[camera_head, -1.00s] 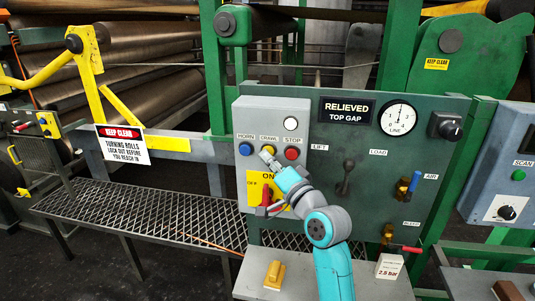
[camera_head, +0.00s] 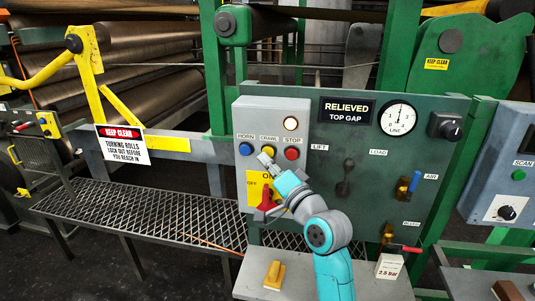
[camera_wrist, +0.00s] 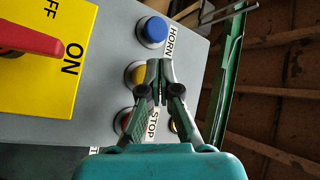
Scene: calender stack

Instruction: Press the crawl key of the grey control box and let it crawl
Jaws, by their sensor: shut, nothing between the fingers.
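The grey control box (camera_head: 246,120) stands on the green panel's left side. Its yellow crawl key (camera_head: 267,149) sits between the blue horn key (camera_head: 246,149) and the red stop key (camera_head: 292,154). My gripper (camera_head: 265,159) is shut and empty, its tips at the crawl key's lower edge. In the wrist view the closed fingertips (camera_wrist: 159,65) partly cover the yellow key (camera_wrist: 135,75); the blue key (camera_wrist: 154,30) is clear of them. I cannot tell whether the tips touch the key. A round lamp (camera_head: 291,123) above the stop key shows pale with a warm rim.
A red switch handle (camera_head: 266,201) on a yellow ON/OFF plate is close below my gripper. The panel sign (camera_head: 347,110) reads RELIEVED TOP GAP. Large rolls (camera_head: 130,80) lie behind a KEEP CLEAR sign (camera_head: 122,144). A yellow block (camera_head: 274,275) rests on the lower ledge.

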